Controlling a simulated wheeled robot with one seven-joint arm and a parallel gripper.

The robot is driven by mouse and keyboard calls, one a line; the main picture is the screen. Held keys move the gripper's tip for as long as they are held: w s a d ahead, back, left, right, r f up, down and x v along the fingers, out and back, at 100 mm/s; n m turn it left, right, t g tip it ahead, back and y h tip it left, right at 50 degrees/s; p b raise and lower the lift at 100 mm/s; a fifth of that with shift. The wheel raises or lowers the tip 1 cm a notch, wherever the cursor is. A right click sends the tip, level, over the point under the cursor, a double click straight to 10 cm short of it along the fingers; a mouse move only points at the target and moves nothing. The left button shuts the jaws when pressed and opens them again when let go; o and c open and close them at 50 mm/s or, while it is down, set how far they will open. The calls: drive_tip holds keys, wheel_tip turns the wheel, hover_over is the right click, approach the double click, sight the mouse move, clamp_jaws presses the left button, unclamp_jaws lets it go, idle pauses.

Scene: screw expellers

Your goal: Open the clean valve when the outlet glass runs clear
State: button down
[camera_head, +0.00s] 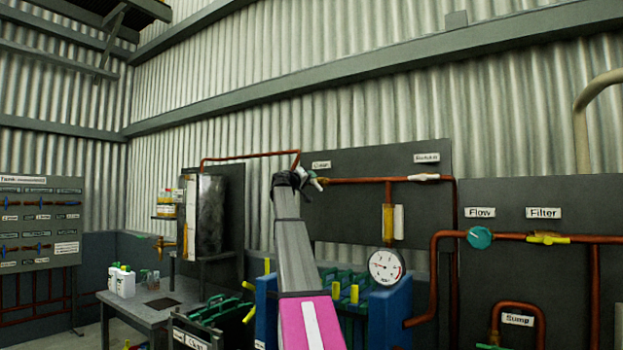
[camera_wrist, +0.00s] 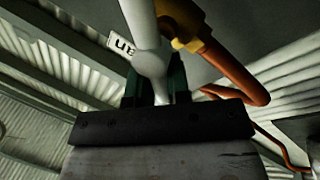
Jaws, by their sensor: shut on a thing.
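The clean valve's white handle (camera_head: 317,184) shows just past my gripper (camera_head: 300,180) in the head view, below a label reading "Clean" (camera_head: 321,165). In the wrist view, the white handle (camera_wrist: 150,62) lies between my green fingertips (camera_wrist: 155,85), and my gripper is shut on it. The brass valve body (camera_wrist: 188,30) and a copper pipe are just to the right. The handle's exact angle to the pipe is hard to tell. An amber sight glass (camera_head: 388,222), seemingly the outlet glass, hangs below the pipe with a white strip (camera_head: 398,222) beside it; its contents look yellow-brown.
A second white-handled valve (camera_head: 424,177) is to the right on the same pipe. A round gauge (camera_head: 386,266) sits below the glass. A teal flow wheel (camera_head: 479,238) and a yellow filter handle (camera_head: 547,239) are at right. A bench (camera_head: 150,300) with bottles stands at left.

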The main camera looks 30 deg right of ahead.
drive_tip(key=n, duration=0.2)
drive_tip(key=n+t, duration=0.1)
drive_tip(key=f+n+t, duration=0.1)
drive_tip(key=n, duration=0.1)
drive_tip(key=shift+w+a+n, duration=0.2)
drive_tip(key=shift+w+n, duration=0.05)
drive_tip(key=shift+n, duration=0.05)
drive_tip(key=shift+w+f+n+t+y, duration=0.1)
drive_tip(key=shift+f+n+t+y, duration=0.2)
drive_tip(key=shift+n, duration=0.65)
drive_tip(key=shift+s+f+n+t+h, duration=0.1)
drive_tip(key=shift+n+t, duration=0.25)
drive_tip(key=shift+n, duration=0.65)
drive_tip(key=shift+w+f+n+t+y, duration=0.1)
drive_tip(key=shift+f+n+t+y, duration=0.2)
drive_tip(key=shift+n, duration=0.65)
drive_tip(key=shift+r, duration=0.15)
drive_tip(key=c, duration=1.1)
unclamp_jaws()
drive_tip(key=shift+a, duration=0.15)
drive_tip(key=v, duration=1)
drive_tip(key=shift+s+a, duration=0.2)
